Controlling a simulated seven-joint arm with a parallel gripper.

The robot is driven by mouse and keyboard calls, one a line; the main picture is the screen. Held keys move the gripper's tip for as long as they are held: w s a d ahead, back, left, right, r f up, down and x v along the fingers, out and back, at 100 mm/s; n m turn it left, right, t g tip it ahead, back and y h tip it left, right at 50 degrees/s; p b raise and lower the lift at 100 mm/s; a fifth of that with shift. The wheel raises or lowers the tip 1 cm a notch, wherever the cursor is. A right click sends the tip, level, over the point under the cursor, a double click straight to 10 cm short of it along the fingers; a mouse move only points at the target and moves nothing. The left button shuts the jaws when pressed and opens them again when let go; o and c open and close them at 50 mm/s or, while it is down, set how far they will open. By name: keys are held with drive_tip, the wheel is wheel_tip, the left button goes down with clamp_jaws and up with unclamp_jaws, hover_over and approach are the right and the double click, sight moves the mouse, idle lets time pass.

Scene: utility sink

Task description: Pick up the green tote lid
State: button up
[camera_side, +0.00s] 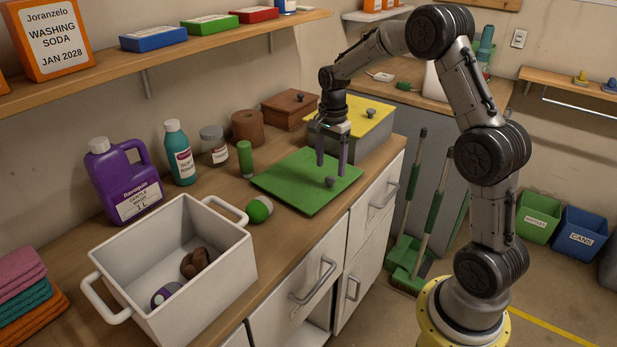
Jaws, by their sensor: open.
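The green tote lid (290,184) lies flat on the wooden counter, its front right edge near the counter's front edge. A small dark knob (330,182) stands up from it, toward its right side. My gripper (332,168) points down over the right part of the lid, with its two fingers spread and nothing between them. The fingertips look close to the knob and just behind it in this view. I cannot tell whether they touch the lid.
A grey box with a yellow lid (367,114) stands right behind the gripper. A green cylinder (245,158) and a green-and-white ball (259,209) sit close to the lid's left side. A white tub (222,244) stands at front left. A shelf (160,52) runs above the counter.

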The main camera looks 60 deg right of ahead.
sight(330, 178)
wheel_tip(330, 178, down, 4)
drive_tip(key=shift+d+f, duration=0.1)
drive_tip(key=shift+d, duration=0.05)
clamp_jaws()
idle(0.4)
